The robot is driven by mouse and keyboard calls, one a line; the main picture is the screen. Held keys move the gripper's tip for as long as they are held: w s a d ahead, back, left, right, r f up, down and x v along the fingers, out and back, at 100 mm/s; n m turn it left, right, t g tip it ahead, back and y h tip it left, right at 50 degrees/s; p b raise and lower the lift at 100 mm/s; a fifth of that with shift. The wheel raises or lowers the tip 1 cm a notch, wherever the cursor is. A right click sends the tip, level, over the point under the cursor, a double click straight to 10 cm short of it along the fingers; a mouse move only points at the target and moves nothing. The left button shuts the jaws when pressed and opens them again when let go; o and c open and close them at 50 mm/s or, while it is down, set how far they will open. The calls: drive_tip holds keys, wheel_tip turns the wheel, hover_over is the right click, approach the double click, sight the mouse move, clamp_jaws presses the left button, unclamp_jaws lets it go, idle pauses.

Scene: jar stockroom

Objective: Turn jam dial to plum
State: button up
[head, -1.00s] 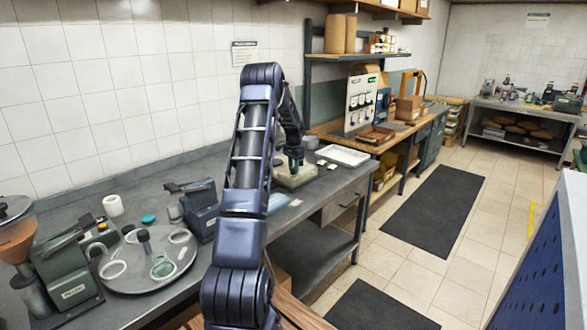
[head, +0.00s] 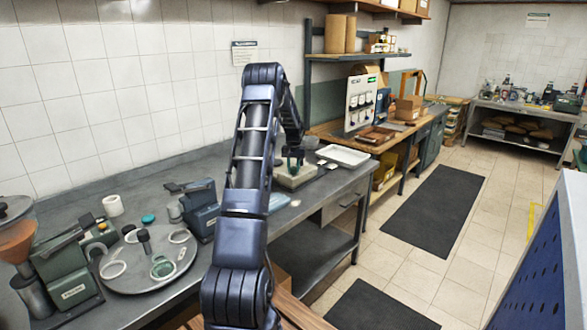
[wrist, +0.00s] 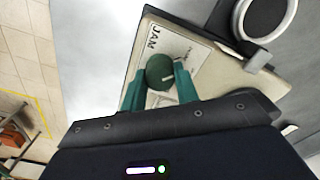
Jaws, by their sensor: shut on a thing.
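The jam dial (wrist: 160,70) is a round dark green knob with a pale pointer line. It sits on a plate labelled JAM (wrist: 172,44) on top of a beige box (wrist: 218,62), which also stands on the grey bench in the head view (head: 297,180). My gripper (wrist: 161,80) has its two green fingers on either side of the knob, shut on it. In the head view my gripper (head: 294,162) points down at the box. Small print and marks lie around the dial, but I cannot read the word plum or tell which mark the pointer meets.
A white ring (wrist: 268,18) around a dark round part adjoins the box. A white tray (head: 343,156) stands to the right of it. A round grey turntable (head: 130,281) with rings and green machines are at the left of the bench.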

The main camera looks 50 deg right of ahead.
sight(293, 168)
drive_tip(key=shift+r+n, duration=0.1)
drive_tip(key=shift+n, duration=0.3)
drive_tip(key=o, duration=1)
drive_tip(key=shift+c, duration=0.2)
wheel_tip(293, 168, up, 11)
idle(0.5)
